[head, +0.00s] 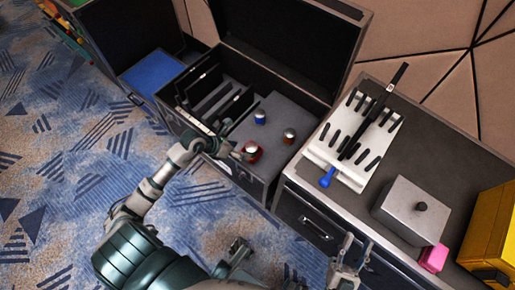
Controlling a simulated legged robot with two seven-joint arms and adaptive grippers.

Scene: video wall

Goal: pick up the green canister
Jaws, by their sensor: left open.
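I make out no green canister in the head view; it may be hidden by my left arm and gripper. An open black case (266,183) holds a blue canister (260,117), a brown-orange canister (289,136) and a red canister (251,152), all upright with pale tops on a grey panel. My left gripper (232,149) is open over the front of the case, close to the left of the red canister. Whether it touches the red canister is unclear. My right gripper (355,250) is low in the view, in front of the drawer cabinet, with its fingers apart and empty.
Black dividers (212,97) fill the case's left part. A cabinet (300,178) at right carries a white slotted rack (337,165) with a blue-handled tool, a grey box (411,208), a pink block (433,258) and a yellow case (493,240). Patterned carpet lies left.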

